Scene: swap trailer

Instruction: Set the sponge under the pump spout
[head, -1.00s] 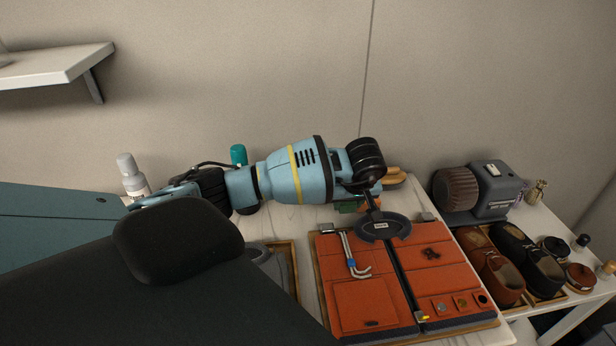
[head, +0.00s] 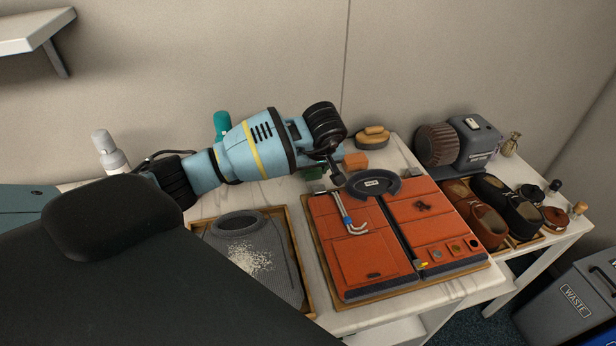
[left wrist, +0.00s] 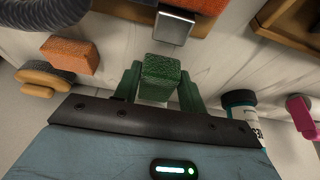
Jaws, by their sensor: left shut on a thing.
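The sponge, a green block (left wrist: 160,75), is between the green fingers of my left gripper (left wrist: 161,90) in the left wrist view. The gripper is shut on it. In the head view only a bit of green (head: 313,173) shows below my left wrist, left of an orange block (head: 355,161). I cannot tell whether the sponge touches the table. A teal bottle (head: 222,122) stands behind my left arm, and a white bottle (head: 110,153) stands further left. I cannot make out a pump spout on either. My right gripper is not in view.
An orange tool case (head: 365,247) with a black handle-like piece (head: 373,183) lies in front of my gripper. A tray (head: 299,262) holds a grey cloth. A wooden-backed brush (head: 372,137), grey machine (head: 475,142) and shoes (head: 475,213) are to the right.

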